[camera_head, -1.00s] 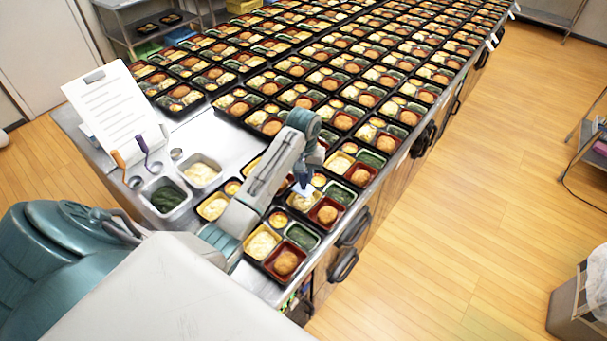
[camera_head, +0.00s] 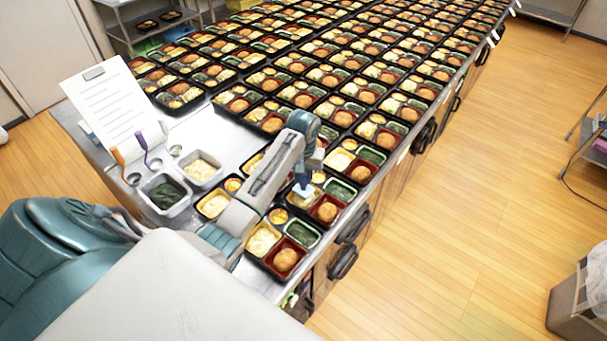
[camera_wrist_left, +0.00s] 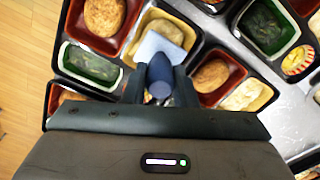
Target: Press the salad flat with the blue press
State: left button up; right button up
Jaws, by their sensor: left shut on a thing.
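My left gripper (camera_head: 304,178) is shut on the blue press (camera_wrist_left: 160,78), gripping its blue handle. The press's white plate (camera_head: 303,191) points down over the salad compartment of a black bento tray near the front of the table. In the left wrist view the pale salad (camera_wrist_left: 161,29) shows in a yellow compartment, partly covered by the white plate (camera_wrist_left: 158,46). The plate overlaps the salad; I cannot tell if it touches or how hard it bears. My right gripper is not in view.
Many filled bento trays cover the steel table. A tub of greens (camera_head: 165,193) and a tub of pale salad (camera_head: 202,170) stand at the left, near two scoops and a paper sheet (camera_head: 103,102). A tray with a croquette (camera_head: 286,260) lies close in front.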

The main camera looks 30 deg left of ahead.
aim_at(303, 184)
pick_arm(q)
jog(key=shift+f+b, duration=0.3)
jog(key=shift+f, duration=1.2)
jog(key=shift+s+d, duration=0.1)
grip_shut()
jog(key=shift+f+p, duration=0.15)
jog(key=shift+p, duration=0.35)
dwell(0.8)
jog(key=shift+f, duration=0.35)
dwell(2.4)
jog(key=shift+r, duration=0.1)
jog(key=shift+r, duration=4)
